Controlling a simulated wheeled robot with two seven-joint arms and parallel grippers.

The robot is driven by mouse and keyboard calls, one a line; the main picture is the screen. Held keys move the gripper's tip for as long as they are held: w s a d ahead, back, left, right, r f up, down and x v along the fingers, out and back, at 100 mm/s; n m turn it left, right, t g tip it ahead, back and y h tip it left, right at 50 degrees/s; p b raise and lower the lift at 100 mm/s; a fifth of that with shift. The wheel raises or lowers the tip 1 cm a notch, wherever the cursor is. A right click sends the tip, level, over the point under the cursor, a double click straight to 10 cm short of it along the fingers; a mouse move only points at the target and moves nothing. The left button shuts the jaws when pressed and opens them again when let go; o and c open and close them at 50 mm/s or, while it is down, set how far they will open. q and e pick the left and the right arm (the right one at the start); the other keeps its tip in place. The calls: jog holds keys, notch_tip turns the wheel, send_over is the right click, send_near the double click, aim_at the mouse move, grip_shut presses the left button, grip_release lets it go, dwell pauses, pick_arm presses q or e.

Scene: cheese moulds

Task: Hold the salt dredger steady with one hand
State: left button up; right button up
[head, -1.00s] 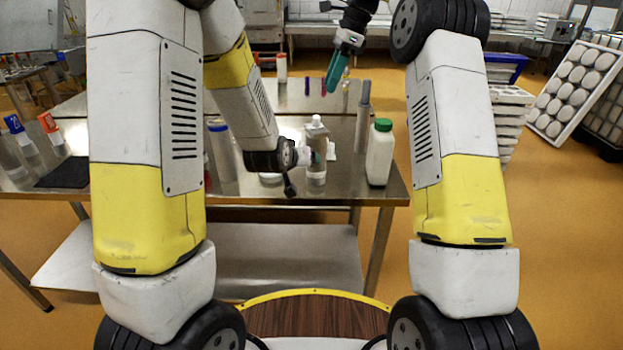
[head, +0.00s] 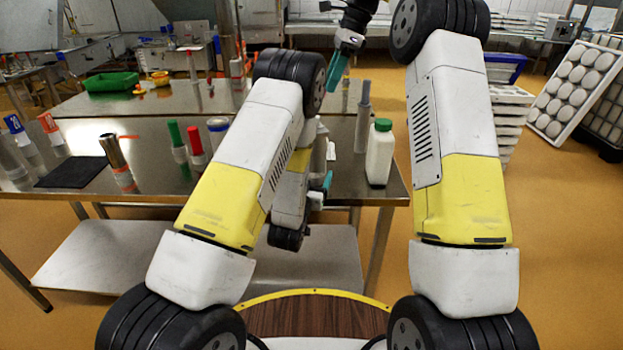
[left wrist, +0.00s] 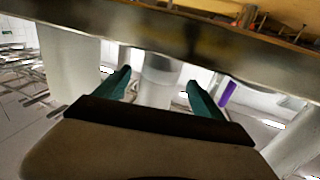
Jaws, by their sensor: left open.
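A pale grey container (head: 319,152), which may be the salt dredger, stands upright near the table's front edge in the head view. My left arm hides much of it. My left gripper (head: 325,188) is low at the front edge, just below the container; only a little of its teal fingers shows. In the left wrist view my left gripper (left wrist: 158,90) is open, its teal fingers apart. A pale cylindrical shape shows between and beyond them; I cannot tell whether it is the dredger. My right gripper (head: 337,70) hangs above the back of the table, its opening unclear.
A white bottle with a green cap (head: 380,154) and a tall grey cylinder (head: 362,120) stand right of the container. Capped tubes, a metal tube (head: 117,160) and a black mat (head: 73,172) are at left. The steel table edge (left wrist: 150,38) crosses the left wrist view.

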aim_at(318, 164)
pick_arm(q)
jog(key=x, duration=0.6)
jog(key=shift+w, duration=0.3)
grip_shut()
pick_arm(e)
jog(key=shift+o, duration=0.5)
jog(key=shift+a, duration=0.25)
jog(key=a+r+h, duration=0.2)
jog(key=a+h, duration=0.2)
jog(key=shift+t, duration=0.3)
jog(key=f, duration=1.1)
jog(key=shift+s+d+f, duration=0.2)
jog(key=shift+s, duration=0.05)
grip_shut()
